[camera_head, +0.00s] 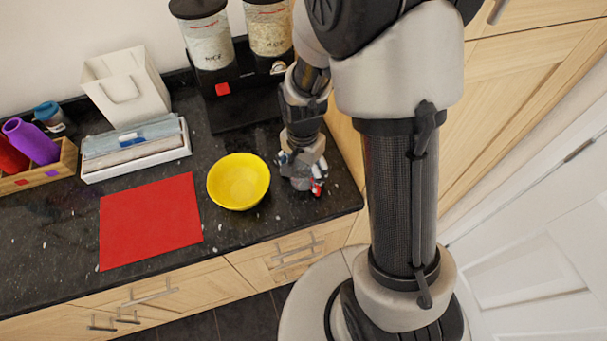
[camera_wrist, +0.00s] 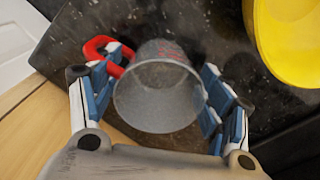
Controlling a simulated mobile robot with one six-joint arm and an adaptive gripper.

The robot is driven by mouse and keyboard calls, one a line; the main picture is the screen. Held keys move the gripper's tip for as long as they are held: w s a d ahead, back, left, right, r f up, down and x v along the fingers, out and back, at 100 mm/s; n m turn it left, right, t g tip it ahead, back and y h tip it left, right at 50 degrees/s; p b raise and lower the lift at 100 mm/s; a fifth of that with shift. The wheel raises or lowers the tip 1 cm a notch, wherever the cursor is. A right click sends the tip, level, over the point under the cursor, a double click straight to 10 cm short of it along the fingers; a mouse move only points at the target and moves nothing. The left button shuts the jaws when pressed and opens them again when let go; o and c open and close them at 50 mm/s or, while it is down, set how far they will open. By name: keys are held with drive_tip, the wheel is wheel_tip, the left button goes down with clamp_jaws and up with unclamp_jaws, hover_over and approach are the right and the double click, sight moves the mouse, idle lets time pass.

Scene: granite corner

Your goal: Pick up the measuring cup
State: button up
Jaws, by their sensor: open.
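The measuring cup (camera_wrist: 157,88) is clear with red markings and a red handle (camera_wrist: 103,48). In the wrist view it stands between the two blue-padded fingers of my gripper (camera_wrist: 158,95). The left finger is close to the handle, and the right finger is beside the cup's wall; I cannot tell whether either touches. The gripper is open around the cup. In the head view my gripper (camera_head: 302,172) is low over the counter and hides most of the cup; a bit of red handle (camera_head: 317,188) shows at its right.
A yellow bowl (camera_head: 238,182) stands close left of my gripper, and a red mat (camera_head: 151,221) lies further left. Dispensers on a black stand (camera_head: 238,110) are behind. The counter's edge is near on the right. A white tray (camera_head: 136,165) and wooden box (camera_head: 40,178) stand at left.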

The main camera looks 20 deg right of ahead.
drive_tip(key=shift+r, duration=0.1)
drive_tip(key=shift+c, duration=0.2)
drive_tip(key=c, duration=0.8)
wheel_tip(320, 180, up, 20)
drive_tip(key=p, duration=0.6)
drive_tip(key=shift+w+f+n+b, duration=0.5)
drive_tip(key=shift+w+f+n, duration=0.2)
drive_tip(key=shift+f+n, duration=1.25)
drive_tip(key=shift+w+f+n+b, duration=0.65)
drive_tip(key=shift+f+n, duration=0.95)
drive_tip(key=shift+f, duration=0.7)
drive_tip(key=shift+w+f+n+b, duration=0.4)
drive_tip(key=shift+w+f+n, duration=0.4)
drive_tip(key=shift+f+n, duration=1.15)
drive_tip(key=shift+f, duration=0.15)
